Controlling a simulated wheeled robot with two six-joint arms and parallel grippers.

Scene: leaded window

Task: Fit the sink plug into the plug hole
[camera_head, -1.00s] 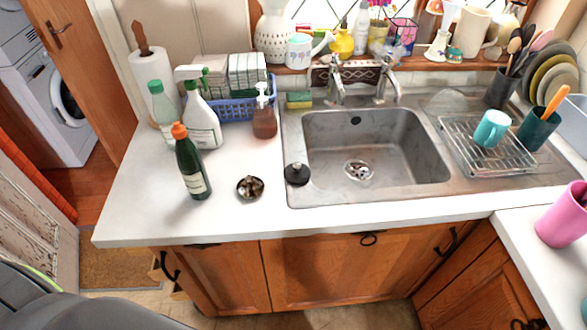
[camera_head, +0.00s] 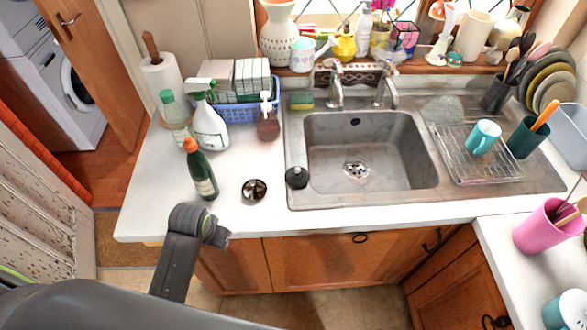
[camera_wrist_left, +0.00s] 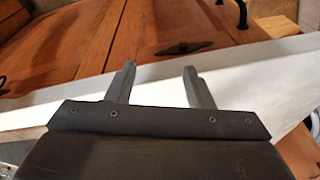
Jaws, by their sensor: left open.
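The sink plug (camera_head: 297,177), black with a small knob on top, sits on the left rim of the steel sink (camera_head: 322,202). The plug hole (camera_head: 356,170) is uncovered in the floor of the basin. My left arm (camera_head: 178,255) comes in from the lower left in the head view, its bent end near the counter's front edge, left of and nearer than the plug. In the left wrist view my left gripper (camera_wrist_left: 158,82) has its two fingers apart with nothing between them, with white counter and wooden cupboard fronts beyond. My right gripper is not in view.
A dark bottle (camera_head: 202,173) and a small bowl (camera_head: 254,190) stand on the counter left of the plug. A spray bottle (camera_head: 209,128) and a soap dispenser (camera_head: 267,124) stand behind. Taps (camera_head: 335,88) rise behind the basin; a wire rack (camera_head: 470,160) is right. The basin looks empty.

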